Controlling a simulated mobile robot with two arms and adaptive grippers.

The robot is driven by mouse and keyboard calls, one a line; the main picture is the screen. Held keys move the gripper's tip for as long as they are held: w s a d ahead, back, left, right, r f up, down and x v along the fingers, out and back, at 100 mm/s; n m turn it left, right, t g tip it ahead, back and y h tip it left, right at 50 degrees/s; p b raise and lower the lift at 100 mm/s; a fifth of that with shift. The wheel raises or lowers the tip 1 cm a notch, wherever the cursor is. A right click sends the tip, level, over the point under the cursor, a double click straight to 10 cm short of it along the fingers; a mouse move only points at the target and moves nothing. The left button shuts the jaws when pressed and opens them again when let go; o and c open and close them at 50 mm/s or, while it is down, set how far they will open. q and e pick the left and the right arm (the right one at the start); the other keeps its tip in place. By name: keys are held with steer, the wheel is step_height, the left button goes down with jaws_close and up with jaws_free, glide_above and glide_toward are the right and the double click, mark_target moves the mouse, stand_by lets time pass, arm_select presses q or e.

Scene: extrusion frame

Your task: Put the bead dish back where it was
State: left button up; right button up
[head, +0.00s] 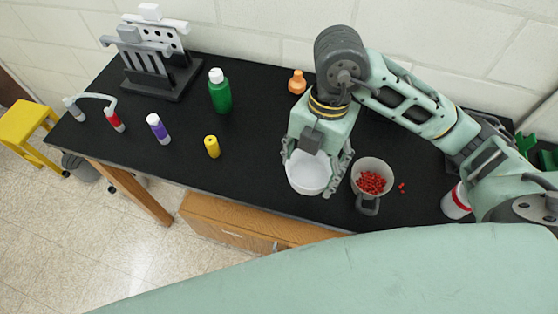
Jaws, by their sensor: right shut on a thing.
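A white dish (309,174) is in my right gripper (318,172), near the front edge of the black bench. The gripper points down and its fingers are shut on the dish. The dish looks empty, though the gripper covers its back part. I cannot tell whether it touches the bench. Just right of it stands a light pot (373,164) with a grey handle, holding red beads (371,182). A few loose red beads (402,186) lie on the bench to its right. My left gripper is not in view.
On the black bench (260,138) stand a green bottle (220,93), an orange bottle (297,83), a yellow bottle (212,147), a purple-labelled tube (158,128) and a grey rack (160,70). A red-and-white container (456,202) is at right.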

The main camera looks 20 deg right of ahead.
steer(key=shift+m, duration=0.5)
steer(key=shift+w+a+f, duration=0.1)
steer(key=shift+m, duration=0.3)
steer(key=w+a+f, duration=0.1)
steer(key=w+f, duration=0.1)
steer(key=w, duration=0.1)
steer(key=w+f+p, duration=0.1)
steer(key=w+f, duration=0.1)
steer(key=w, duration=0.2)
steer(key=w+a+f, duration=0.1)
steer(key=w+f, duration=0.1)
steer(key=w, duration=0.2)
steer(key=shift+a+f+p, duration=0.3)
steer(key=shift+a, duration=0.05)
step_height(320, 180, down, 4)
steer(key=shift+r+p, duration=0.15)
steer(key=shift+p, duration=0.65)
steer(key=shift+f, duration=0.25)
steer(key=shift+f, duration=0.1)
